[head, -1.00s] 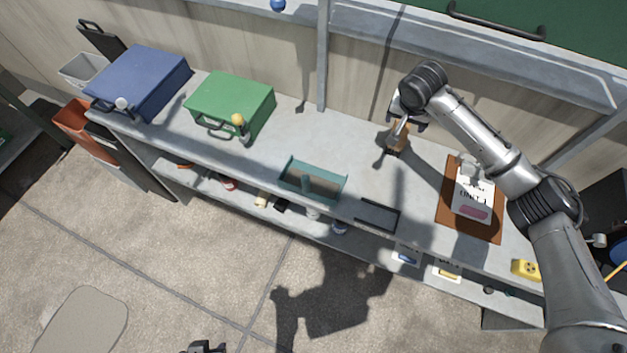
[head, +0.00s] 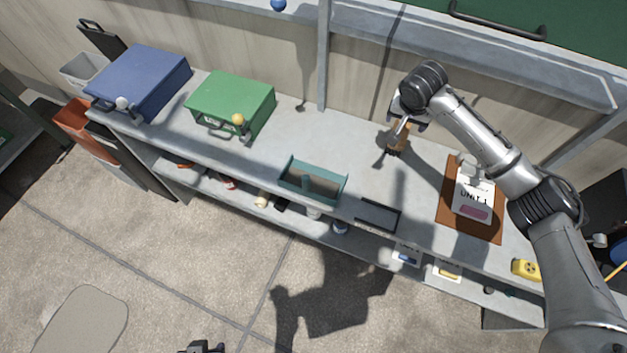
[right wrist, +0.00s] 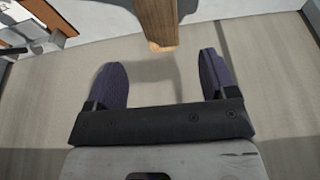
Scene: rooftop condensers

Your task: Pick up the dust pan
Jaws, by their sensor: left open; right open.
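A wooden-handled thing (head: 397,139) stands on the workbench below my right gripper (head: 405,118). In the right wrist view its flat wooden handle (right wrist: 155,22) is just beyond the gap between my right fingers (right wrist: 163,75), not between them. Its lower part is not clear, so I cannot tell whether it is the dust pan. My right gripper is open and empty. My left gripper (head: 203,348) shows only in part at the bottom edge, over the floor, away from the bench, open. A black-rimmed flat grey tray (head: 378,214) lies at the bench's front edge.
The workbench (head: 345,145) also bears a blue case (head: 138,82), a green case (head: 230,105), a teal open-topped box (head: 312,184) and a brown board (head: 451,207) with a white "UNIT 1" card (head: 474,192). Small items sit on the shelf below. A metal post (head: 323,60) rises behind.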

